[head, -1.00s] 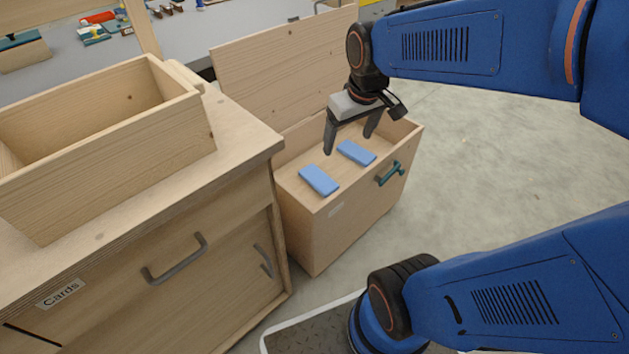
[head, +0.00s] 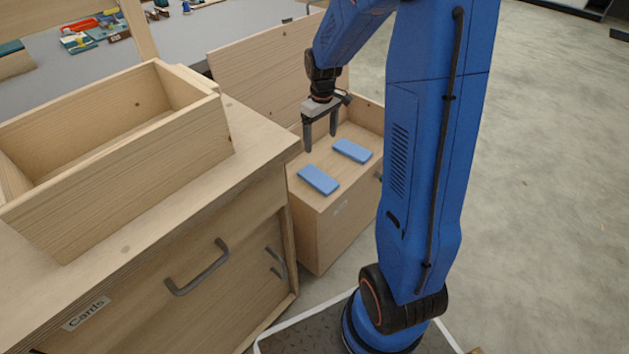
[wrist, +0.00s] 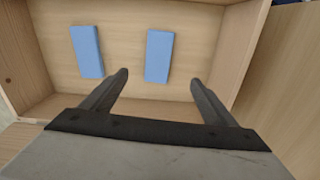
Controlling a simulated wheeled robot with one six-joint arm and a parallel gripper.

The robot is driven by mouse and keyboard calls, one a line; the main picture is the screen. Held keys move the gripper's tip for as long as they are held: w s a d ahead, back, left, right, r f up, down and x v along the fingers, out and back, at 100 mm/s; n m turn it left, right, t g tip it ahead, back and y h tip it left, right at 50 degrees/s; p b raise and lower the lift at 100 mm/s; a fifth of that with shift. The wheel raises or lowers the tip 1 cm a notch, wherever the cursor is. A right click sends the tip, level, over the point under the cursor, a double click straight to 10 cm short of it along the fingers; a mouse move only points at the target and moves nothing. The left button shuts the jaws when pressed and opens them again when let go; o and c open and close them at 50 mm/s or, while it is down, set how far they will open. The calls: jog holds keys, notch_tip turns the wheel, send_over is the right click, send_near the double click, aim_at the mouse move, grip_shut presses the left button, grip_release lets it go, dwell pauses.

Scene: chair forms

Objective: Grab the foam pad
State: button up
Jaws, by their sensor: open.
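Two flat blue foam pads lie side by side, a little apart, in the open wooden chest (head: 318,250): a nearer pad (head: 318,180) and a farther pad (head: 352,151). The wrist view also shows two blue pads, a left pad (wrist: 87,51) and a right pad (wrist: 159,56). My gripper (head: 321,142) is open and empty above the chest, with its fingers pointing down. In the wrist view my gripper (wrist: 160,78) has the right pad lined up between its fingertips, with neither finger seen touching it.
The chest's raised lid (head: 262,62) stands behind it. A wooden cabinet (head: 230,265) labelled "Cards" is to the left, close beside the chest, with an open wooden box (head: 130,150) on top. My arm hides the chest's right part. The floor (head: 550,180) at right is clear.

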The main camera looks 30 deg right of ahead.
notch_tip(320, 180, down, 3)
jog(key=w, duration=0.2)
send_over(318, 177)
jog(key=f, duration=1.1)
jog(key=shift+s, duration=0.25)
jog(key=shift+w+f, duration=0.15)
jog(key=shift+f, duration=2.75)
jog(key=shift+c, duration=0.5)
jog(key=c, duration=1)
